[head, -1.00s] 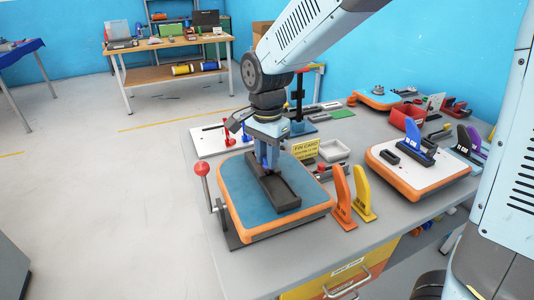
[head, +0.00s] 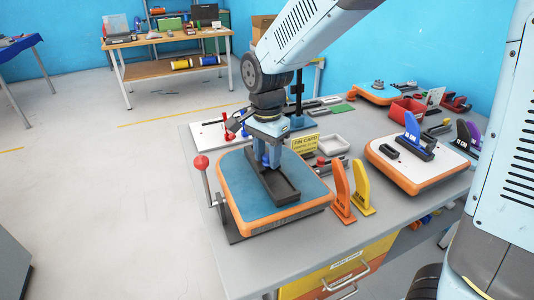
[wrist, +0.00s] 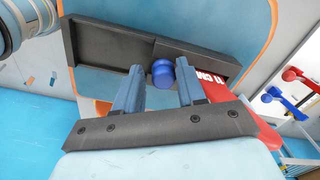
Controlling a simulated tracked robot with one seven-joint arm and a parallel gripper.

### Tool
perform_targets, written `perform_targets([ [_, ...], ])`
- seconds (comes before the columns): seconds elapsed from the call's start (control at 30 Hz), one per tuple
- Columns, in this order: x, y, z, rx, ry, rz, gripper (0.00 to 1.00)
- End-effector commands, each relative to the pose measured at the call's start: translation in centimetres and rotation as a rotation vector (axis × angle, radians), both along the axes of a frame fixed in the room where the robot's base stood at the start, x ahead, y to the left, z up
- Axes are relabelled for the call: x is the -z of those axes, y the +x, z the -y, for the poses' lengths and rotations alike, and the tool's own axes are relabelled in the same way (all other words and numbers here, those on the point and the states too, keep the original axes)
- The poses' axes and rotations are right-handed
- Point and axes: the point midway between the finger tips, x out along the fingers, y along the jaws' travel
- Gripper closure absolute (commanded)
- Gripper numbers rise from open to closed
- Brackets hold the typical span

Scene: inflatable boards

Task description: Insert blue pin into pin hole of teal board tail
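The teal board tail (head: 230,185) with an orange rim lies on the grey bench, with a black fin box (head: 283,189) on top. My gripper (head: 268,163) is low over the far part of the box, pointing down. In the wrist view, the blue fingers (wrist: 158,80) are spread, with the blue pin (wrist: 162,73) between their tips. A gap shows on the pin's left side; its right side is close to the other finger. The pin's lower end and the pin hole are hidden, so I cannot tell how they meet. A red fin marked 11 CM (wrist: 255,125) is beside the box.
A red-knobbed lever (head: 203,180) stands at the board's left edge. Orange (head: 342,190) and yellow (head: 361,188) fins stand to its right. Behind are a yellow fin card (head: 305,144) and a white tray (head: 333,145). A white board (head: 405,170) lies further right.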

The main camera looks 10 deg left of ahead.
Motion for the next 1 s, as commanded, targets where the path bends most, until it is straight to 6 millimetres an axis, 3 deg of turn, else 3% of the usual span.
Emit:
perform_targets([
  [0.27,-0.2,0.3,-0.3,-0.001,0.008,0.009,0.44],
  [0.43,-1.4,0.3,-0.4,-0.001,0.01,0.012,0.44],
  [1.0,-11.6,0.1,-0.1,0.001,0.006,0.006,0.44],
])
